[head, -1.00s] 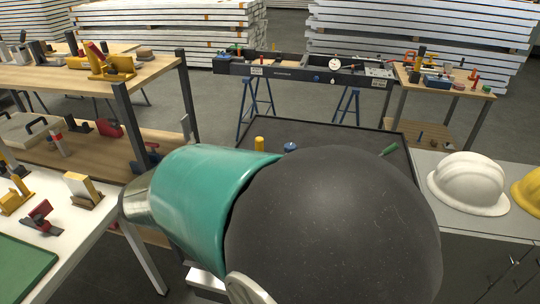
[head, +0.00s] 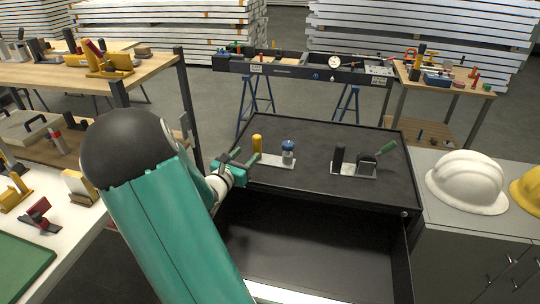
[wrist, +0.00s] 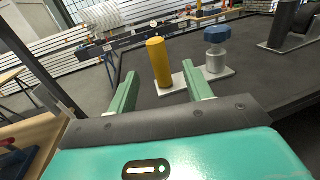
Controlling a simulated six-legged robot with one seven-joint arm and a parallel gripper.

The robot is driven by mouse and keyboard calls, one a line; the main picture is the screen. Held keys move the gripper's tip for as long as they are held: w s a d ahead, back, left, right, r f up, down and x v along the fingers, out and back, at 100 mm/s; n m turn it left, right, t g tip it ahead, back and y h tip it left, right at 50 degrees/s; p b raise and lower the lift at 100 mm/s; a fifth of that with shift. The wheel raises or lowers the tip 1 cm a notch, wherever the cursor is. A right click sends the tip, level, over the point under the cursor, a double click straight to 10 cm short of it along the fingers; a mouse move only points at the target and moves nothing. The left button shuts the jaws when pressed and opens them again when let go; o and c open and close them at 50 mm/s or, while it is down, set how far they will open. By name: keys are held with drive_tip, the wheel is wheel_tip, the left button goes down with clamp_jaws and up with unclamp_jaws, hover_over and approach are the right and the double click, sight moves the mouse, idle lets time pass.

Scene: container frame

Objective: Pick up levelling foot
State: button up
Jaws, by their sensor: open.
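No label marks the levelling foot, so I cannot tell which part carries that name. A yellow upright cylinder (head: 257,145) stands on a light plate on the black cart top (head: 320,185); it also shows in the wrist view (wrist: 158,62). Just right of it is a blue-topped grey post (head: 288,152), also seen in the wrist view (wrist: 216,50). My gripper (head: 243,158) is open and empty at the cart's left side. In the wrist view its fingers (wrist: 158,90) point toward the yellow cylinder, which appears between and beyond them. I see no contact.
A black cylinder (head: 339,156) and a dark clamp with a green handle (head: 368,164) share a plate farther right. An open drawer (head: 315,245) lies below the cart top.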

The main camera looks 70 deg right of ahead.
sight(255, 143)
drive_tip(key=d, duration=0.8)
drive_tip(key=shift+s+d+r, duration=0.1)
drive_tip(key=shift+s+d, duration=0.05)
drive_tip(key=shift+d, duration=0.15)
drive_tip(key=shift+r, duration=0.1)
clamp_jaws()
